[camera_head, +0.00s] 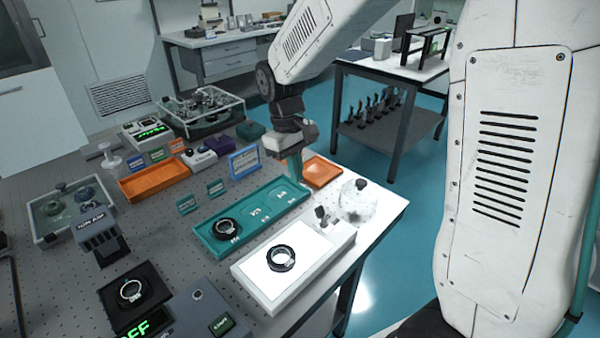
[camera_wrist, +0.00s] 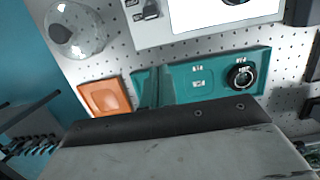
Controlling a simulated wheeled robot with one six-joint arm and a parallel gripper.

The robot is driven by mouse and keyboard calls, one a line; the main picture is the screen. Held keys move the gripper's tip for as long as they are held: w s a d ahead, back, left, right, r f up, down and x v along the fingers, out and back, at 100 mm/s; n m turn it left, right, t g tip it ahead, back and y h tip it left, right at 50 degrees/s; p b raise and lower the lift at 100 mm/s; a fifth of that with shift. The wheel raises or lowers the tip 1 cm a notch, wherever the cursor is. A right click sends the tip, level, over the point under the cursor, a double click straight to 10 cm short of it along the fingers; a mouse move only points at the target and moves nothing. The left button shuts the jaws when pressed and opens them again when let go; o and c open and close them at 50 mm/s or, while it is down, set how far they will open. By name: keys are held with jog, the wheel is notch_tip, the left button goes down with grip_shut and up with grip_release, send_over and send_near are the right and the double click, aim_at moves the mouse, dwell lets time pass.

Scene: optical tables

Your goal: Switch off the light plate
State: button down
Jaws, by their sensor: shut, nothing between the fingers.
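The light plate (camera_head: 256,277) is a flat white box with a bright, glowing top, and a dark lens ring (camera_head: 281,258) lies on it. A small dark switch (camera_head: 320,213) stands at its far right end. In the wrist view the glowing plate (camera_wrist: 225,22) is at the top edge, with the switch part (camera_wrist: 149,10) at its left. My gripper (camera_head: 295,168) is shut and empty, pointing down above the far end of the teal tray, beyond the plate. Its teal fingers also show in the wrist view (camera_wrist: 152,88).
A teal tray (camera_head: 262,226) with another lens ring lies beside the plate. A clear dome (camera_head: 355,200) stands close to the switch, near the table edge. An orange tray (camera_head: 321,172) is right of my gripper. A blue-framed sign (camera_head: 244,162) stands to its left.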

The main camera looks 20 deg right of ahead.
aim_at(320, 212)
jog(key=f, duration=0.2)
jog(key=s+f, duration=0.1)
jog(key=f, duration=0.4)
jog(key=shift+s+d, duration=0.15)
jog(key=shift+d, duration=0.1)
jog(key=shift+s+d, duration=0.15)
jog(key=shift+s, duration=0.1)
jog(key=shift+s+d+r, duration=0.25)
jog(key=shift+s+r, duration=0.2)
jog(key=shift+s, duration=0.25)
jog(key=shift+s+d+r, duration=0.25)
jog(key=shift+s+r, duration=0.15)
jog(key=shift+s, duration=0.25)
